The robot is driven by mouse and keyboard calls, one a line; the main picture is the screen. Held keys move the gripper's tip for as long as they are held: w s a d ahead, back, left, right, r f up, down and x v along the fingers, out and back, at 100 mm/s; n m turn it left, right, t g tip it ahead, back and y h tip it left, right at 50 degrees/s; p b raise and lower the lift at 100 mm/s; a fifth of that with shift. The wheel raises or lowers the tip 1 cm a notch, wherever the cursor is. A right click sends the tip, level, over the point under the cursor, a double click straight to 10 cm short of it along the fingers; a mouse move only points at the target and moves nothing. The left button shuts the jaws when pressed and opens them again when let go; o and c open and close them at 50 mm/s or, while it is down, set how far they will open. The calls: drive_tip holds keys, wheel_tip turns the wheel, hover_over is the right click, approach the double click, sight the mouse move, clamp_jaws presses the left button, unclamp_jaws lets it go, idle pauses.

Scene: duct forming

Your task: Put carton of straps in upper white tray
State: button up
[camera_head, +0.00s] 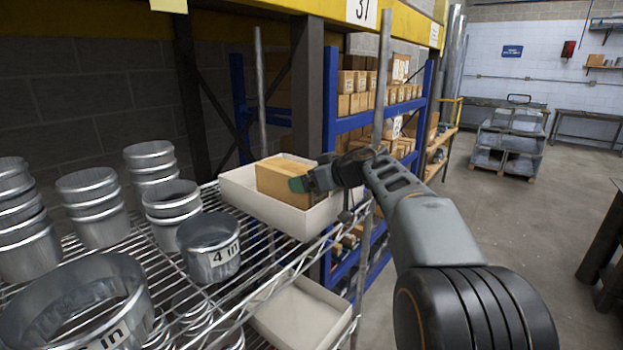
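A brown carton (283,179) sits in the upper white tray (240,194), inside its walls, toward the middle. The tray stands at the far right end of the wire shelf. My gripper (299,184) reaches in from the right, its teal fingertip at the carton's right side. Only one finger shows clearly; the other is hidden by the carton or the gripper itself. I cannot tell whether the fingers press on the carton. The carton looks upright, and its bottom edge is partly hidden by the tray's front wall. A lower white tray (300,316) is on the shelf below and looks empty.
Several stacked metal duct rings (98,205) fill the left of the wire shelf (262,268), including a 4 in collar (208,247) near the tray. A metal shelf post (380,80) rises close behind my arm. Blue racks (331,110) with boxes stand behind. The floor at right is open.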

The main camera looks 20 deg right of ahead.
drive_tip(key=shift+f, duration=0.1)
drive_tip(key=shift+s+d, duration=0.15)
drive_tip(key=b+v, duration=0.1)
drive_tip(key=v, duration=1.2)
drive_tip(key=shift+s+r, duration=0.2)
drive_tip(key=shift+r, duration=0.05)
